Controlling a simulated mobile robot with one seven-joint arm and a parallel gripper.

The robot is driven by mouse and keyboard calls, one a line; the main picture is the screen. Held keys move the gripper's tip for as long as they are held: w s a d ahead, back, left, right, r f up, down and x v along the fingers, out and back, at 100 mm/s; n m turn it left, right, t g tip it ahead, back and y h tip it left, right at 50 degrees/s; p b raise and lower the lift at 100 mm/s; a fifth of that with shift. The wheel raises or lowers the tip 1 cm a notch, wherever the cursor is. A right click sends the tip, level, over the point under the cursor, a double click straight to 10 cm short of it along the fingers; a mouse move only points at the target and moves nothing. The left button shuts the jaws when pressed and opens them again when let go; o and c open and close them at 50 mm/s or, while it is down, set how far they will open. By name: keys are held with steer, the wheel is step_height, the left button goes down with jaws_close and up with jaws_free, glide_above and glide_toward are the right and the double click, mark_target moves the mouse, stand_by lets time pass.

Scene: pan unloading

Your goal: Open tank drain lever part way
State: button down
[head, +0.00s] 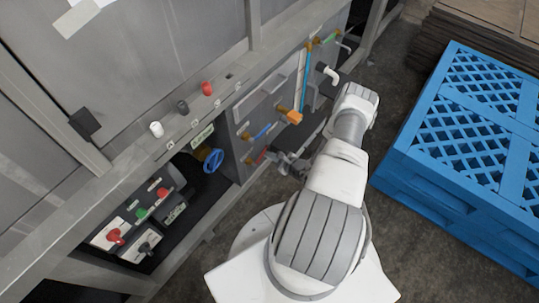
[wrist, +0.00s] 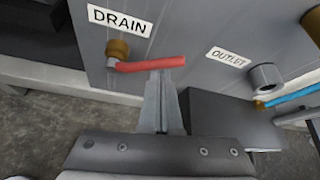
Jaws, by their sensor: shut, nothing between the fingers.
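The drain lever (wrist: 150,63) is a red handle on a brass fitting (wrist: 118,48), below the white DRAIN label (wrist: 120,21) on the grey tank panel. In the wrist view it lies nearly level, pointing right and tilted slightly up. My gripper (wrist: 162,76) is shut and empty, its fingertips at the lever's lower edge near its middle; I cannot tell whether they touch. In the head view the red lever (head: 261,157) shows low on the panel, with my gripper (head: 278,157) just to its right.
An OUTLET label (wrist: 228,57), a grey pipe stub (wrist: 266,76) and a blue handle (wrist: 292,98) are right of the lever. A blue valve wheel (head: 213,160) and a switch panel (head: 140,218) stand left. Blue pallets (head: 470,130) stand right, with bare floor between.

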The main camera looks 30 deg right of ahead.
step_height(320, 180, down, 4)
steer(key=d+b, duration=0.2)
steer(key=b, duration=0.2)
steer(key=a+p+v, duration=0.2)
steer(key=p+v, duration=0.1)
steer(key=v, duration=0.7)
steer(key=shift+s+d+p, duration=0.15)
steer(key=shift+d+p, duration=0.25)
steer(key=shift+d, duration=0.05)
steer(key=shift+r, duration=0.1)
